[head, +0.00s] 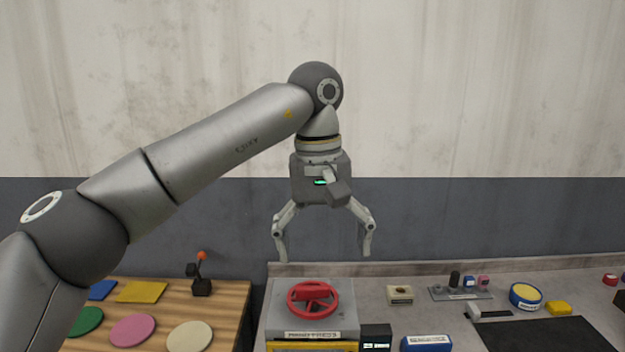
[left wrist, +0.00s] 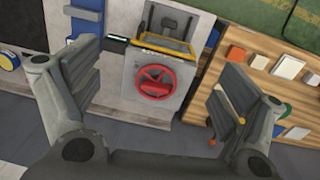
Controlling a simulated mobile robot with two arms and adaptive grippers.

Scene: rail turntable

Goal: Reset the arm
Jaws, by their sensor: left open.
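My left gripper (head: 322,243) hangs from the left arm in the head view, pointing down. Its two fingers are spread wide and hold nothing. It is above and behind the grey press box with a red handwheel (head: 313,299), clear of it. In the left wrist view the open left gripper (left wrist: 155,105) frames the same red handwheel (left wrist: 155,81) between its fingers, with a gap on both sides. My right gripper is in neither view.
A wooden table (head: 225,310) at left carries coloured discs, squares and a red-knobbed lever (head: 201,275). The grey bench (head: 420,312) at right holds a blue box (head: 426,343), a round blue-yellow item (head: 525,296), a yellow block (head: 559,308) and a dark mat (head: 545,335). A wall stands behind.

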